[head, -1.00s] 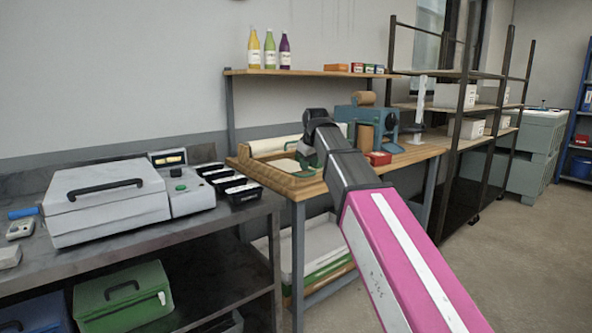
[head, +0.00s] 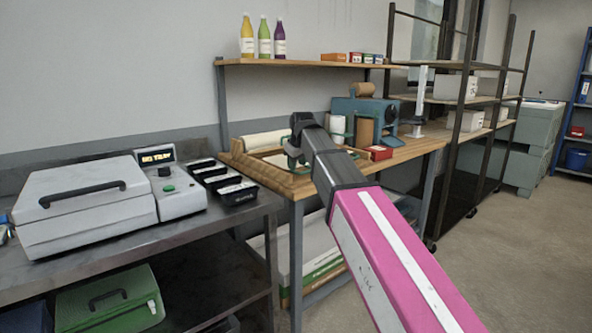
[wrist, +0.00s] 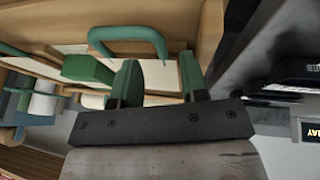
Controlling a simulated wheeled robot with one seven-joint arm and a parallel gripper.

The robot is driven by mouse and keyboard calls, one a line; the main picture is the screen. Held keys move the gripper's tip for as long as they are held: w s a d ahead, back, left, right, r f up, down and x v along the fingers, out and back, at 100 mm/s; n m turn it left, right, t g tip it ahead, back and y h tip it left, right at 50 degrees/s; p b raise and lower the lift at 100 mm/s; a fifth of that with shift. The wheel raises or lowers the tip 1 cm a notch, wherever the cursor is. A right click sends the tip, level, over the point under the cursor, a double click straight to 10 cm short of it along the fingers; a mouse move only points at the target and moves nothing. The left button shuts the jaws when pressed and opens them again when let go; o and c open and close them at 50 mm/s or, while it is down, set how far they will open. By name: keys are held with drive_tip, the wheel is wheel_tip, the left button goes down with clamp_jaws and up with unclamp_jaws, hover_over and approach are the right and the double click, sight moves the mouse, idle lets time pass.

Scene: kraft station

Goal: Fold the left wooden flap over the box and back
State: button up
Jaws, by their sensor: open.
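The wooden folding fixture (head: 255,169) lies on the near left end of the wooden bench. I cannot clearly make out its left flap or the box in the head view. In the wrist view a wooden edge (wrist: 205,35) and pale panels show close by, with a green handle (wrist: 130,36) and a green block (wrist: 88,70). My gripper (head: 294,157) is over the fixture. In the wrist view my gripper (wrist: 160,80) is open, its two green fingers apart with nothing seen between them. The handle lies just beyond the fingertips; contact cannot be told.
A metal table at left holds a grey machine (head: 85,205) and black trays (head: 222,180). A white roll (head: 262,139), a blue dispenser (head: 365,118) and a small red box (head: 379,153) stand on the bench. A shelf with bottles (head: 264,37) is above.

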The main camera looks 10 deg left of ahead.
sight(296, 172)
drive_tip(key=shift+x, duration=1.65)
drive_tip(key=shift+c, duration=0.3)
clamp_jaws()
drive_tip(key=shift+r, duration=0.1)
